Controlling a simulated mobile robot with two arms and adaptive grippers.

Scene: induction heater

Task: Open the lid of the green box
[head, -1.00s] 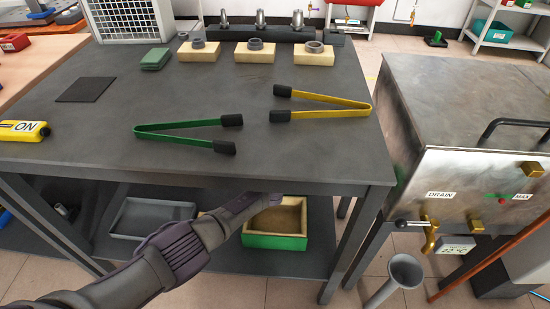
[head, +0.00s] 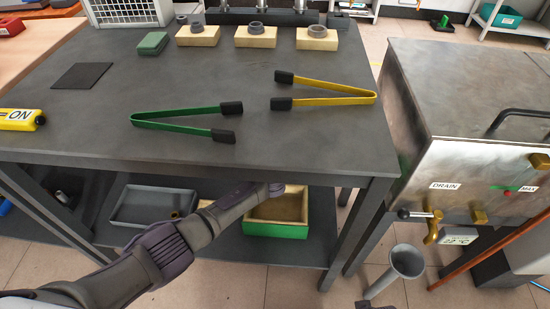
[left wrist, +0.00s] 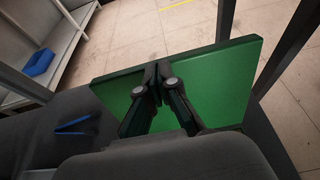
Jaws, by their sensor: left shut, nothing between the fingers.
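The green box (head: 276,230) stands on the shelf under the table, with green outer walls and a tan rim. Its top is open and its tan inside shows. My left arm reaches in under the table edge to the box's back left, and its gripper is mostly hidden there in the head view. In the left wrist view a flat green panel with a dark edge, apparently the lid (left wrist: 228,82), stands tilted. My left gripper (left wrist: 157,76) is shut and empty in front of it; I cannot tell whether they touch.
A grey tray (head: 152,204) sits left of the box on the shelf. Green tongs (head: 180,125), yellow tongs (head: 325,94) and a small green block (head: 152,43) lie on the table. A metal tank (head: 480,120) and a grey funnel (head: 405,262) stand at the right.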

